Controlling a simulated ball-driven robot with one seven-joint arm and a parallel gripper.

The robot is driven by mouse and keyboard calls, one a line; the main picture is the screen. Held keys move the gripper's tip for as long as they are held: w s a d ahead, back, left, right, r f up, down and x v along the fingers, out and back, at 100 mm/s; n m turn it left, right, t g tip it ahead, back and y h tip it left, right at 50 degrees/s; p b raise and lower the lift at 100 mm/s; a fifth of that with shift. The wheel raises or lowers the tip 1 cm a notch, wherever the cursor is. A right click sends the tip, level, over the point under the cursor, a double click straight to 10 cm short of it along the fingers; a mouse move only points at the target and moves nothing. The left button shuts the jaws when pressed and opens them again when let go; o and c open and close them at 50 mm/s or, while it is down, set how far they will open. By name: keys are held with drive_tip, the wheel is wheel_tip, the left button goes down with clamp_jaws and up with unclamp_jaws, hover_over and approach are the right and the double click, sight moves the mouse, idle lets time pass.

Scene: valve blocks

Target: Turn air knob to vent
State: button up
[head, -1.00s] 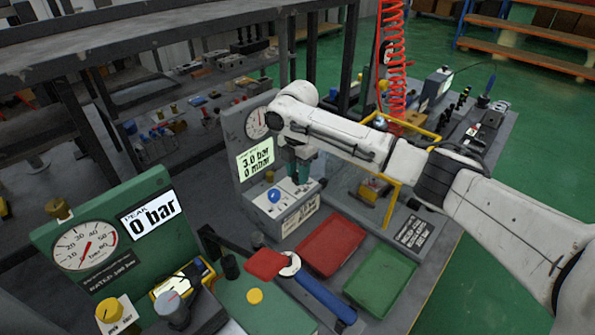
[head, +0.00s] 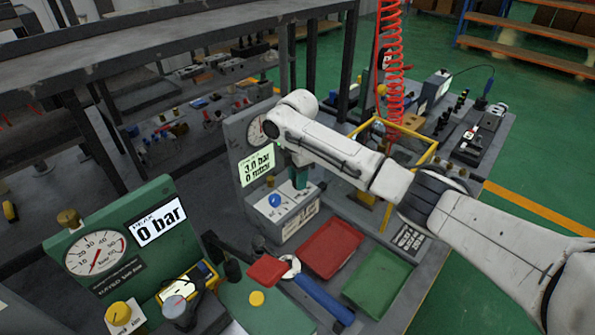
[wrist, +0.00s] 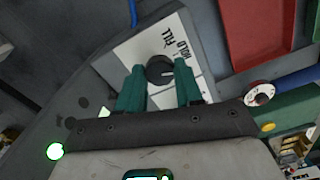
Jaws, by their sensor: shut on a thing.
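The air knob (wrist: 159,70) is a small dark round knob on a white label plate (wrist: 136,48) in the wrist view. The words FILL and HOLD are readable beside it; a vent mark is not readable. A pale mark on the knob points right in the picture. My gripper (wrist: 160,82) has its teal fingers on either side of the knob, shut on it. In the head view my gripper (head: 300,178) reaches down onto the grey valve block (head: 291,212), and it hides the knob. The panel display (head: 257,165) behind reads 3.0 bar, with a blurred lower line.
A blue knob (head: 274,200) sits on the block, left of my fingers. A red tray (head: 331,247) and a green tray (head: 379,281) lie in front. A yellow frame (head: 421,157) stands right, behind my arm.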

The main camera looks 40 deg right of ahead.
drive_tip(key=m+p, duration=0.3)
drive_tip(key=m, duration=0.2)
drive_tip(key=shift+r, duration=0.1)
drive_tip(key=shift+m+p, duration=0.3)
idle(0.4)
drive_tip(key=o, duration=1)
drive_tip(key=shift+o, duration=0.2)
wheel_tip(320, 180, up, 11)
drive_tip(key=shift+b, duration=0.4)
drive_tip(key=shift+f, duration=0.2)
